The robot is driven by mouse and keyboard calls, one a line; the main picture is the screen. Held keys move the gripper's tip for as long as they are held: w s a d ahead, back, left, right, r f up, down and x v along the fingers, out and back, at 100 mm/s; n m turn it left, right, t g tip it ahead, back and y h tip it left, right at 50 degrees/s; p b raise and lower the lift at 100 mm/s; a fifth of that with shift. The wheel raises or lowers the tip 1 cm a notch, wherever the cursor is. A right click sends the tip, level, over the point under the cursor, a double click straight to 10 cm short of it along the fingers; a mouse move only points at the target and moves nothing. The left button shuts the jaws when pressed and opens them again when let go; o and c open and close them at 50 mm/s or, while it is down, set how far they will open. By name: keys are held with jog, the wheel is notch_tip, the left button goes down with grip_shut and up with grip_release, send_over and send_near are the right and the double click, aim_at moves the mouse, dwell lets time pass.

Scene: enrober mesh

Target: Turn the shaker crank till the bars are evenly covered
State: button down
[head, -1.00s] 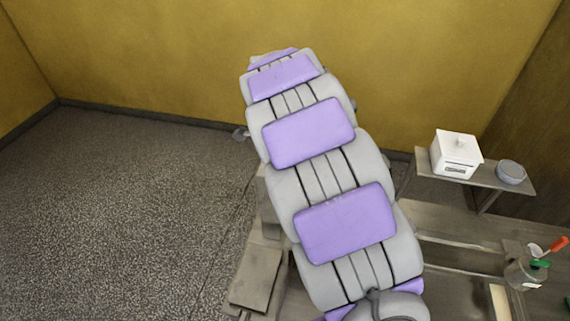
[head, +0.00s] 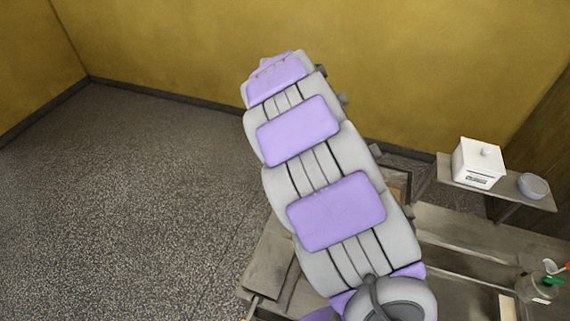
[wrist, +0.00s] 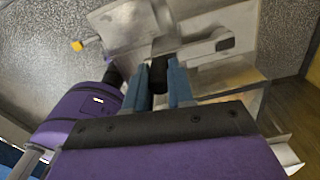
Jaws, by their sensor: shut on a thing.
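In the wrist view my gripper (wrist: 160,84) has its two blue fingers shut on a dark upright grip (wrist: 159,68). In the head view my own padded arm covers the gripper and the crank. I cannot make out any bars or their covering in either view.
A rod with a yellow tip (wrist: 77,45) sticks out left of the crank. In the head view, a shelf (head: 452,170) at right holds a white lidded box (head: 478,165) and a grey bowl (head: 533,186). A jar with utensils (head: 537,288) stands lower right. The floor at left is clear.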

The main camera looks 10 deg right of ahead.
jog(key=shift+w+r, duration=0.1)
jog(key=c, duration=1)
grip_release()
jog(key=shift+d, duration=0.1)
jog(key=shift+o, duration=0.2)
notch_tip(320, 180, up, 17)
jog(key=b, duration=0.1)
